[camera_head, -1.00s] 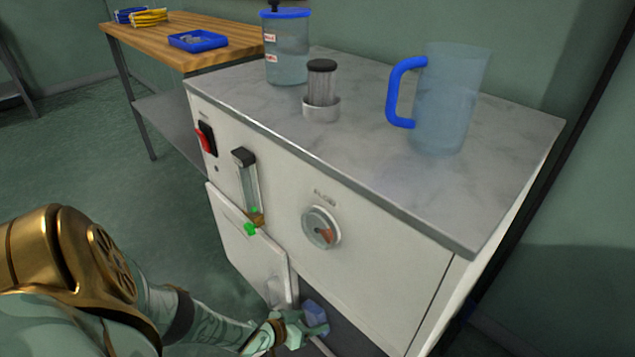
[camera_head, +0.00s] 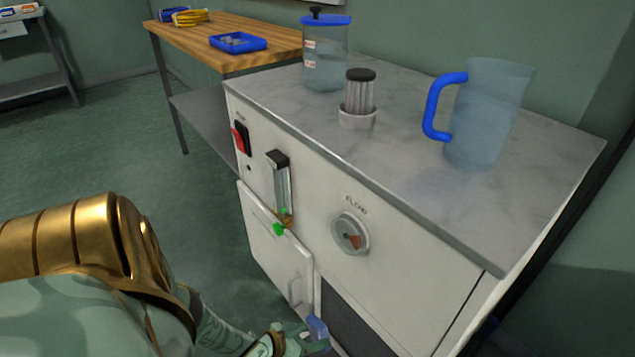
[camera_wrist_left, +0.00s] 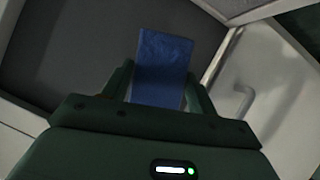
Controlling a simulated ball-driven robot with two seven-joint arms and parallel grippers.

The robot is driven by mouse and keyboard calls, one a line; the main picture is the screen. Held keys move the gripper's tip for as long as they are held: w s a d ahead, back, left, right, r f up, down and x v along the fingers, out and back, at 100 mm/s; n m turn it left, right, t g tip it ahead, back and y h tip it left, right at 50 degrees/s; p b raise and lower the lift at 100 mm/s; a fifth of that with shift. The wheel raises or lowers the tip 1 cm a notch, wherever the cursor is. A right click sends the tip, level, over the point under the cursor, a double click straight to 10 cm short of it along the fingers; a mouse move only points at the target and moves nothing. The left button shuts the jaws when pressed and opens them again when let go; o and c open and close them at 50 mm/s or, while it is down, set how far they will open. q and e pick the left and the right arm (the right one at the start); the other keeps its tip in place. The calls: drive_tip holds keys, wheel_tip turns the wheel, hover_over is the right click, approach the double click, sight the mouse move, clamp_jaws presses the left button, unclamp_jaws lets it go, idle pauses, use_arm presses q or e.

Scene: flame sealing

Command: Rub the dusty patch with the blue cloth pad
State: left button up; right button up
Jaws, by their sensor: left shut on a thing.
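The blue cloth pad (camera_head: 317,327) is at the bottom of the head view, in front of the cabinet's lower opening. My left gripper (camera_head: 308,340) is shut on it. In the left wrist view the pad (camera_wrist_left: 162,58) sticks out beyond the fingers of my left gripper (camera_wrist_left: 158,98), with a dark grey surface (camera_wrist_left: 75,50) behind it. Whether the pad touches that surface I cannot tell. I cannot make out a distinct dusty patch in either view. My right gripper is not in view.
The white cabinet (camera_head: 415,265) has an open lower door (camera_head: 275,250) with a handle, close left of the pad. A jug (camera_head: 490,115), a lidded container (camera_head: 327,55) and a small filter-like cylinder (camera_head: 360,95) stand on top. A wooden bench (camera_head: 210,40) is behind left.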

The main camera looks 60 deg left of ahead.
use_arm(q)
drive_tip(key=shift+s+d, duration=0.15)
drive_tip(key=shift+s, duration=1.35)
